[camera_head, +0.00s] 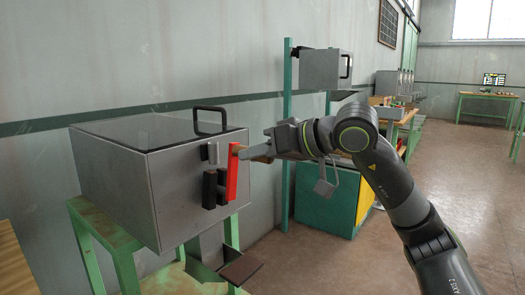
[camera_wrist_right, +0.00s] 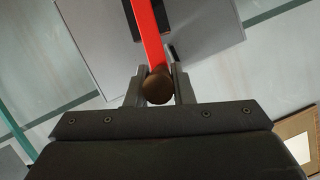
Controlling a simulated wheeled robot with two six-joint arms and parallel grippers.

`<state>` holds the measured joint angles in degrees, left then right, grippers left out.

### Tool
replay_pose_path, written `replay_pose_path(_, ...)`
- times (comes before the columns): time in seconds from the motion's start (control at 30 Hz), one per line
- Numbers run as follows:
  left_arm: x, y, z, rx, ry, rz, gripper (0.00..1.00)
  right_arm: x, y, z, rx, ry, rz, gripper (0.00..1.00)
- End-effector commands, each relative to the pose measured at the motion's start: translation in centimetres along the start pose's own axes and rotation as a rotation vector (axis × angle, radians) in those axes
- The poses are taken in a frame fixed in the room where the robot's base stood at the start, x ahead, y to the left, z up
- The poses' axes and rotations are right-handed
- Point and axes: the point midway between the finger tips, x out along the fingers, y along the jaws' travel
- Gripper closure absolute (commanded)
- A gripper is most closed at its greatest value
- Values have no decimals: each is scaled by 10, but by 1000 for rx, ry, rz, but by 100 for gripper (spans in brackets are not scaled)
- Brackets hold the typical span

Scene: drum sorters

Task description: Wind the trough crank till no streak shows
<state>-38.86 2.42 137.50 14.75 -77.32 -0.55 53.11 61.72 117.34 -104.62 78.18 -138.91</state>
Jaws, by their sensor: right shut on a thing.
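A grey box-shaped trough (camera_head: 110,170) with a dark top and a black lid handle stands on a green frame in the head view. A red crank arm (camera_head: 232,178) is on its front face, roughly upright, and also shows in the wrist view (camera_wrist_right: 150,30). My right gripper (camera_head: 258,154) is at the upper end of the red arm. In the wrist view its fingers are shut on the brown round crank knob (camera_wrist_right: 158,88). I see no streak on the visible surfaces; the inside of the trough is hidden. My left gripper is out of view.
Black blocks (camera_head: 210,188) stick out of the front face just left of the crank arm. A dark brown flap (camera_head: 240,269) sits below. A green and yellow cabinet (camera_head: 328,205) stands behind my right arm. The floor at right is clear.

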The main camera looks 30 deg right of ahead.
Motion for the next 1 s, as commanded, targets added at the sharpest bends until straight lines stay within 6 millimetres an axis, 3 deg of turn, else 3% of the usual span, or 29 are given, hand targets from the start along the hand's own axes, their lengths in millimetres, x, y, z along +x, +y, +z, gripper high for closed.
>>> replay_pose_path(0.4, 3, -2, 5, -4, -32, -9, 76, 2, -14, 4, 5, -1, -6, 100)
replay_pose_path(0.9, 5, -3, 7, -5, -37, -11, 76, 2, -16, 2, 4, 4, -7, 100)
replay_pose_path(0.93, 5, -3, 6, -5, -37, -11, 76, 2, -16, 2, 4, 4, -7, 77)
replay_pose_path(1.0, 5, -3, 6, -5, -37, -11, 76, 2, -15, 2, 4, 4, -6, 68)
